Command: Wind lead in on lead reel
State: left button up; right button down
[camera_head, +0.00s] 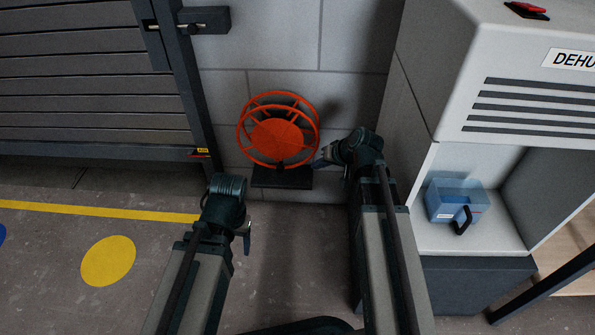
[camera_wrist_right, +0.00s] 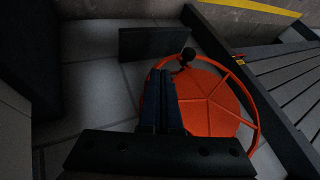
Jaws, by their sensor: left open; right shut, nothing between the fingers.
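The orange lead reel (camera_head: 276,132) stands against the grey block wall on a dark base plate (camera_head: 283,178). In the right wrist view its orange disc and rim (camera_wrist_right: 216,103) fill the right half, with a dark knob (camera_wrist_right: 188,54) near the rim, close to the base. My right gripper (camera_head: 320,161) is at the reel's lower right side. In the wrist view its fingers (camera_wrist_right: 161,85) are shut, empty, just beside the knob; whether they touch it I cannot tell. My left gripper (camera_head: 247,236) is open and empty, low in front of the reel. I cannot make out the lead.
A slatted shutter (camera_head: 85,90) with a dark post stands at left. A white dehumidifier (camera_head: 480,60) with a blue water tank (camera_head: 455,202) stands close at right. The floor has a yellow line (camera_head: 100,210) and yellow disc (camera_head: 108,261).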

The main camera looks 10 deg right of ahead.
jog(key=w+a+f+b, duration=0.6)
jog(key=a+f+b, duration=0.1)
jog(key=shift+w, duration=0.3)
jog(key=shift+a+f, duration=0.1)
jog(key=shift+f, duration=0.05)
jog(key=shift+w+a+f+b, duration=0.15)
jog(key=shift+a+f+b, duration=0.15)
jog(key=shift+a, duration=0.2)
